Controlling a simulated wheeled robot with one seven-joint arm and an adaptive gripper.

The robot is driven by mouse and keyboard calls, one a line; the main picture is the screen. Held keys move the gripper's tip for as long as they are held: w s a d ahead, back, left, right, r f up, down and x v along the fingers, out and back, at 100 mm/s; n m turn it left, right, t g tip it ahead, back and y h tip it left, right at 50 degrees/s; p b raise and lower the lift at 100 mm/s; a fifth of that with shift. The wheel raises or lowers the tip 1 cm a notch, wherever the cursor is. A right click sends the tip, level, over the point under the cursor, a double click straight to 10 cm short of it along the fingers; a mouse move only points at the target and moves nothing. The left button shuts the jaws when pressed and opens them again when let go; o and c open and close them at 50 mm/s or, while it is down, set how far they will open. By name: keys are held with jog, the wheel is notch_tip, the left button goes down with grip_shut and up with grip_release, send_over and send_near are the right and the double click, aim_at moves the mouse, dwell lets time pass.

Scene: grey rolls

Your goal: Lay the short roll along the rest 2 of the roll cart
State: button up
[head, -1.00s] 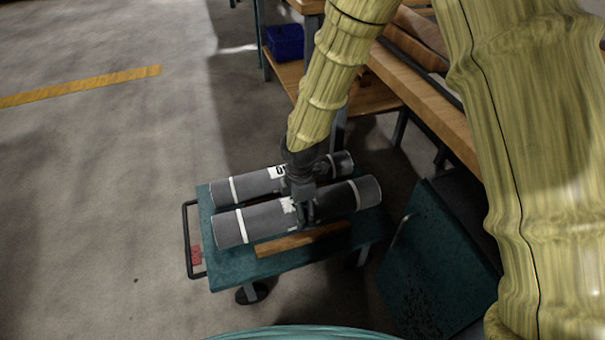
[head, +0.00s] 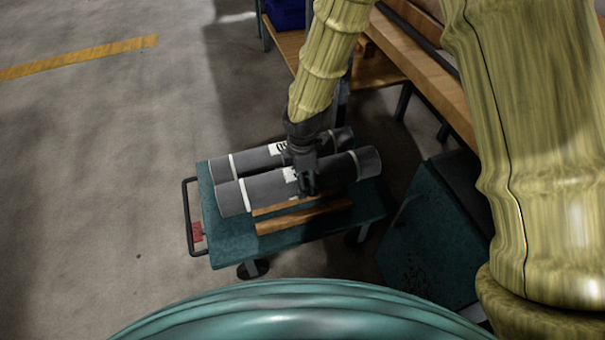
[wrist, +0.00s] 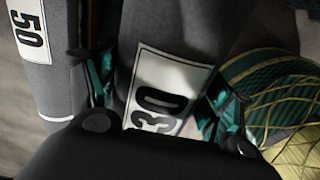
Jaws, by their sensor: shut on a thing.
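My gripper (head: 306,186) is shut around the middle of a grey roll (head: 250,189) with white bands, the nearer of two rolls at the cart. In the wrist view this roll (wrist: 190,40) bears a label reading 30 and lies between my teal fingers (wrist: 160,98). The roll cart (head: 233,249) has a teal deck with wooden strips. One strip (head: 303,217) is bare; another (head: 275,207) shows just under the held roll's near side. Whether the held roll touches the cart, I cannot tell. Rest numbers are not readable.
A second grey roll (head: 236,163), labelled 50 in the wrist view (wrist: 45,60), lies close behind the held one. The cart handle (head: 189,220) is at left. A wooden bench (head: 430,85) and a dark teal panel (head: 430,240) stand right. Floor at left is clear.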

jog(key=shift+f+b, duration=0.9)
jog(key=shift+f, duration=3.45)
jog(key=o, duration=1.4)
notch_tip(320, 180, up, 12)
